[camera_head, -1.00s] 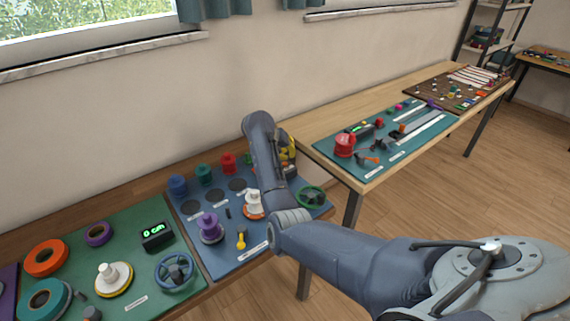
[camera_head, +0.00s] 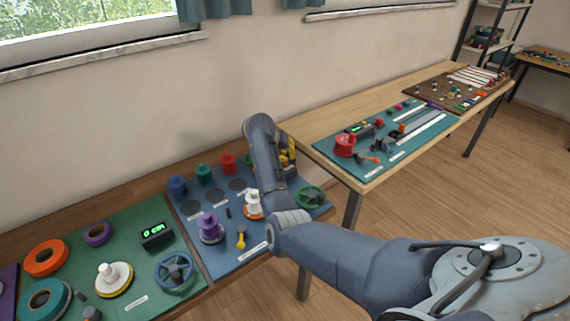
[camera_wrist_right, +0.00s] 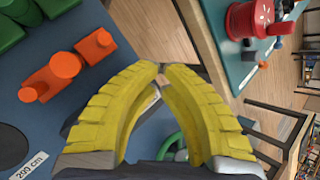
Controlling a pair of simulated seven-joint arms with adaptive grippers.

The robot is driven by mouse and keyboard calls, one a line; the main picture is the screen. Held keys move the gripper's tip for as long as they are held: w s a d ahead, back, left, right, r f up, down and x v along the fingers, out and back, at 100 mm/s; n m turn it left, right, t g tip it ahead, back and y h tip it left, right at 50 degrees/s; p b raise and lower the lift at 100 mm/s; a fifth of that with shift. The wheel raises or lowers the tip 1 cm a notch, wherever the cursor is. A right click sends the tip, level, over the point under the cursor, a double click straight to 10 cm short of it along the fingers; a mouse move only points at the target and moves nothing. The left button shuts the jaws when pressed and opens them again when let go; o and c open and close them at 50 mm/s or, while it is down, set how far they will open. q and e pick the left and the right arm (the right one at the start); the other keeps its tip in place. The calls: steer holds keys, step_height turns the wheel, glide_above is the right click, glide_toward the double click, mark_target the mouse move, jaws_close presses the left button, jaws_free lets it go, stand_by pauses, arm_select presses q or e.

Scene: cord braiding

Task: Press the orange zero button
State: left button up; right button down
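My right gripper (camera_wrist_right: 160,68) has yellow ribbed fingers, and their tips are together with nothing seen between them. In the head view it is mostly behind my right arm, at the far right part of the blue mat (camera_head: 243,258). In the wrist view an orange part (camera_wrist_right: 65,65) with rounded knobs is on the blue mat, left of the fingertips and apart from them. I cannot tell whether one of these knobs is the zero button. No label on it is readable. My left gripper is not in view.
A green handwheel (camera_head: 312,195) is near the blue mat's right edge. Red (camera_head: 228,164), green and blue spools line its back; a purple spool (camera_head: 210,228) stands in front. A second table with a teal mat (camera_head: 392,160) lies right, past a gap. The green mat's display (camera_head: 156,235) appears to read 0 cm.

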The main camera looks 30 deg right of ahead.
mark_target(287, 162)
steer(key=shift+f, duration=0.45)
stand_by(0.9)
steer(key=shift+r, duration=0.85)
steer(key=shift+r, duration=2.5)
